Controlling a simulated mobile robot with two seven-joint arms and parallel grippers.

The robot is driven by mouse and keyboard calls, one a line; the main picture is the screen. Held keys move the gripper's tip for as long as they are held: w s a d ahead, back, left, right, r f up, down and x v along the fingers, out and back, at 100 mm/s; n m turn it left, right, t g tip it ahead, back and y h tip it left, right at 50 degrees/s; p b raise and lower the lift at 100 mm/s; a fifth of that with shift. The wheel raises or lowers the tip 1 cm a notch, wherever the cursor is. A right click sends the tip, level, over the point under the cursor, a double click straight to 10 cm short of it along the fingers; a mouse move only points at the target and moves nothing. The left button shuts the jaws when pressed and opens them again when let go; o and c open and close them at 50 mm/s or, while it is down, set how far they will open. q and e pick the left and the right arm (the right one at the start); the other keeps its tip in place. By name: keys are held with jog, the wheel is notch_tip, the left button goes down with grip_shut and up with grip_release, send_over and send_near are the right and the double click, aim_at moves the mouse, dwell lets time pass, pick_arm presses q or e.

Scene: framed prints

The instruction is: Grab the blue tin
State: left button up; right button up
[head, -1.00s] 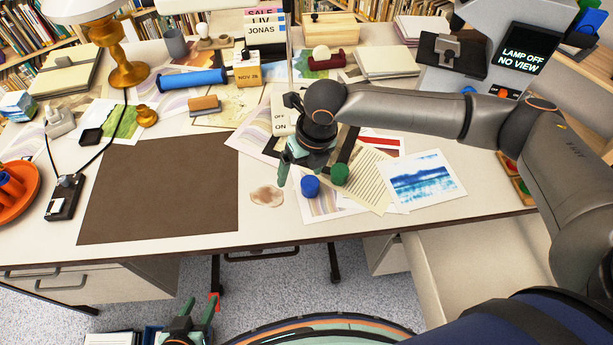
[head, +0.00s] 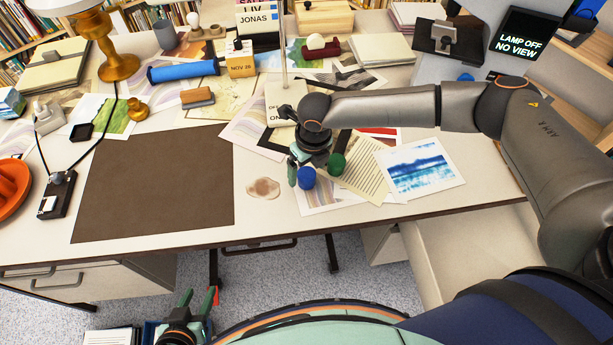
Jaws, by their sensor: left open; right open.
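The blue tin (head: 307,178) stands upright on papers near the front edge of the desk. The green tin (head: 337,163) stands just behind it and to its right. My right gripper (head: 303,168) points down beside the blue tin, open. One teal finger shows at the tin's left; the other finger is mostly hidden, so I cannot tell whether the tin is between them. My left gripper (head: 199,299) is open and empty, low in front of the desk and over the floor.
A brown desk mat (head: 155,185) lies clear on the left. A blue-and-white print (head: 420,168) and a lined sheet (head: 366,176) lie to the right of the tins. A lamp's thin pole (head: 283,50) rises behind my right gripper.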

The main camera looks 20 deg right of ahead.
notch_tip(320, 180, down, 2)
jog(key=shift+w+f, duration=0.1)
jog(key=shift+f, duration=0.05)
grip_shut()
dwell(0.7)
